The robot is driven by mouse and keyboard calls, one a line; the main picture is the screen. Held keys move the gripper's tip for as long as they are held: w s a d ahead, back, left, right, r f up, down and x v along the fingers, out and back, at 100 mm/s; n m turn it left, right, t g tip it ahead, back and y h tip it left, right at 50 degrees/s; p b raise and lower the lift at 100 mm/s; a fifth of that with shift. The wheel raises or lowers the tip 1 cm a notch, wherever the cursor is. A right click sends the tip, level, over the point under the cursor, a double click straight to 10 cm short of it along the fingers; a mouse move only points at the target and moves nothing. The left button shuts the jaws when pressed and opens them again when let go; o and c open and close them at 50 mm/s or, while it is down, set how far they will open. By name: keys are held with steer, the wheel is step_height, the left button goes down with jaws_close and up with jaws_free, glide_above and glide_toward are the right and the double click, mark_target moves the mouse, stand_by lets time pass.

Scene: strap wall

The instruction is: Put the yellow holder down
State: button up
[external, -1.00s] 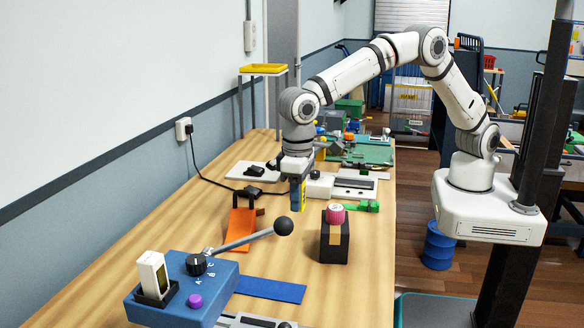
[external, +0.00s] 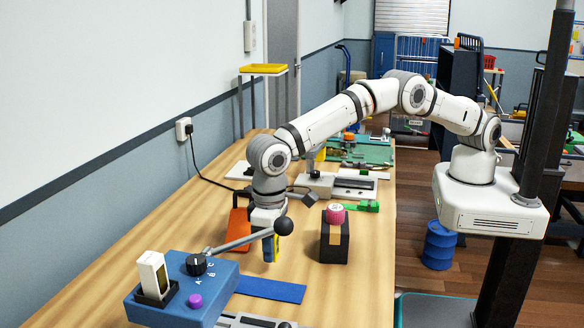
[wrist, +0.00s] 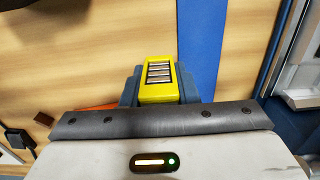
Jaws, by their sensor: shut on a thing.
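The yellow holder (external: 277,246) is a small yellow block pointing down from my gripper (external: 268,250) in the external view. In the wrist view the holder (wrist: 158,91) shows a dark opening with several silvery bars. My gripper (wrist: 158,85) is shut on it, with a blue-grey finger on each side. The holder is upright, low over the wooden bench (external: 340,290), just behind the blue strip (external: 270,289). I cannot tell whether its bottom touches the bench. The strip also shows right of the holder in the wrist view (wrist: 201,50).
The blue control box (external: 182,295) stands in front, its lever with a dark ball (external: 284,226) close to my gripper. An orange stand (external: 237,230) is behind left. Bare bench lies right of the strip.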

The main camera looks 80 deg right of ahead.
steer(key=shift+f, duration=2.1)
steer(key=o, duration=1)
steer(key=shift+o, duration=0.2)
step_height(320, 180, up, 12)
steer(key=shift+b, duration=0.7)
steer(key=shift+r, duration=0.2)
